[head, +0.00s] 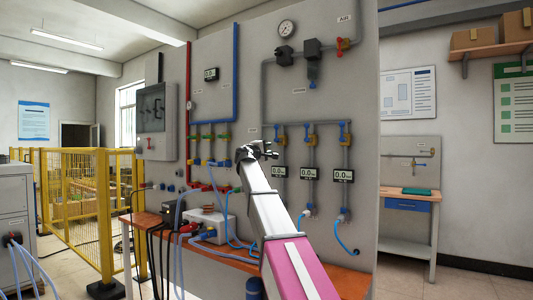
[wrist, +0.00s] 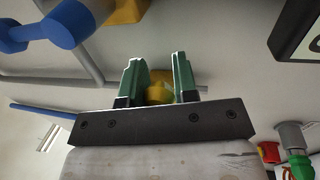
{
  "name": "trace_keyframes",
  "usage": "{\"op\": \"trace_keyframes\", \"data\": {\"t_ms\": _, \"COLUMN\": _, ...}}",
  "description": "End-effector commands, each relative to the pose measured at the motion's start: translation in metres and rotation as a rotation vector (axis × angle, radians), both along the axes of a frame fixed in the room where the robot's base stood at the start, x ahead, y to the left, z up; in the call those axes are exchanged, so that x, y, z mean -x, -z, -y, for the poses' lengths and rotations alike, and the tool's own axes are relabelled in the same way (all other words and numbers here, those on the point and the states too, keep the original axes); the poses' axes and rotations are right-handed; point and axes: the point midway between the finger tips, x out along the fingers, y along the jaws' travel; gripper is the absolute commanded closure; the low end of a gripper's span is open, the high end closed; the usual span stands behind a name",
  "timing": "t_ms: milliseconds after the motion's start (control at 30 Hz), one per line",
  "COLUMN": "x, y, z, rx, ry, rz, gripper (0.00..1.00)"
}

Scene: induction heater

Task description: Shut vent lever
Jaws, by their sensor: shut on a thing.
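My gripper (head: 262,150) is at the wall panel, by the left end of the right-hand valve row. In the wrist view, my gripper's green fingers (wrist: 160,82) stand either side of a rounded yellow valve part (wrist: 159,93) and are shut on it. Its lever cannot be made out, so I cannot tell whether this is the vent lever or how it is turned. A blue-handled valve (head: 312,126) stands just to the right in the head view. In the wrist view, a large blue handle (wrist: 72,22) shows at upper left.
Small displays (head: 309,173) hang below the valves. Blue hoses (head: 345,242) loop down to an orange bench (head: 340,279). A pressure gauge (head: 287,28) and a red-handled valve (head: 341,46) are higher up. A yellow fence (head: 104,215) stands at left. Floor at right is clear.

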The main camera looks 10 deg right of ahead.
Motion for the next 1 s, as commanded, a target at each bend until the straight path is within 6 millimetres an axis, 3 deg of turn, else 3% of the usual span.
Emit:
{"op": "trace_keyframes", "data": {"t_ms": 333, "x": 0.0004, "y": -0.0097, "z": -0.0001, "rx": 0.109, "ry": 0.001, "rz": -0.109, "gripper": 1.0}}
{"op": "trace_keyframes", "data": {"t_ms": 900, "x": -0.0001, "y": -0.0115, "z": -0.0005, "rx": 0.132, "ry": -0.001, "rz": -0.131, "gripper": 1.0}}
{"op": "trace_keyframes", "data": {"t_ms": 933, "x": -0.0002, "y": -0.0116, "z": -0.0005, "rx": 0.132, "ry": -0.001, "rz": -0.131, "gripper": 0.7}}
{"op": "trace_keyframes", "data": {"t_ms": 1000, "x": -0.0002, "y": -0.0116, "z": -0.0005, "rx": 0.132, "ry": -0.001, "rz": -0.131, "gripper": 0.48}}
